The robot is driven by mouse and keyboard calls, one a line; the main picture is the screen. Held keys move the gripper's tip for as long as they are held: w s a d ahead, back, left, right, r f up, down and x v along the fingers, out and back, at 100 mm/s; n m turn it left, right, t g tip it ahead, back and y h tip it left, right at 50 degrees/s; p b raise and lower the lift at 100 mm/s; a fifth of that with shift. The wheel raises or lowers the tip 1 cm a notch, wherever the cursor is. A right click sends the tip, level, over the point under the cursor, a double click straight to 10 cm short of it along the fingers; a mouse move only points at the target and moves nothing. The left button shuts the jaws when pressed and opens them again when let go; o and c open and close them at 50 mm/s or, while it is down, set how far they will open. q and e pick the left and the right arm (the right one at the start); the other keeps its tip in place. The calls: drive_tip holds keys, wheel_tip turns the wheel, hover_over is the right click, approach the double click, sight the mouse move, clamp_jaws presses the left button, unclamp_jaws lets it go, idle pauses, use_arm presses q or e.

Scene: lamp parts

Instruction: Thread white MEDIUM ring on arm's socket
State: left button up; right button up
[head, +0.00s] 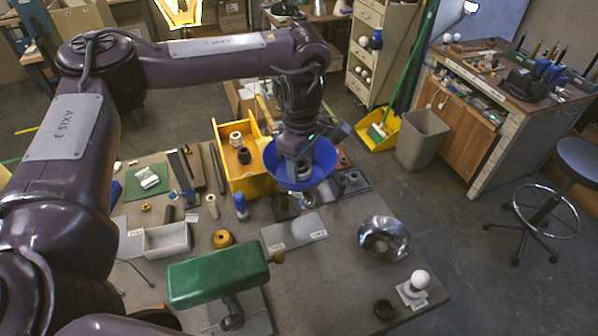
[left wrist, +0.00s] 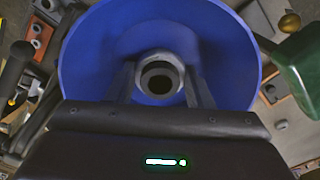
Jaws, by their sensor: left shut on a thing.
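The blue bowl-shaped shade (head: 325,160) opens upward under my left gripper (head: 297,165), whose fingers reach down inside it. In the left wrist view, the shade (left wrist: 90,60) surrounds a pale grey-white ring (left wrist: 177,62) with a dark hole at its middle. The fingers of the left gripper (left wrist: 160,85) are shut on this ring, one on each side. The arm's socket is hidden below the shade or ring; whether the ring is engaged on it cannot be told. Another white ring (head: 235,138) sits in the yellow bin. My right gripper is not in view.
The yellow bin (head: 245,183) stands close left of the shade. A green lamp shade (head: 218,275), a chrome bowl (head: 383,238) and a white bulb (head: 419,279) stand nearer on the grey table. A grey tray (head: 167,240) is at left.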

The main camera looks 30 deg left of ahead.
use_arm(q)
drive_tip(key=o, duration=1.4)
drive_tip(key=shift+c, duration=0.2)
wheel_tip(320, 180, up, 8)
drive_tip(key=shift+b, duration=0.3)
drive_tip(key=shift+f, duration=0.15)
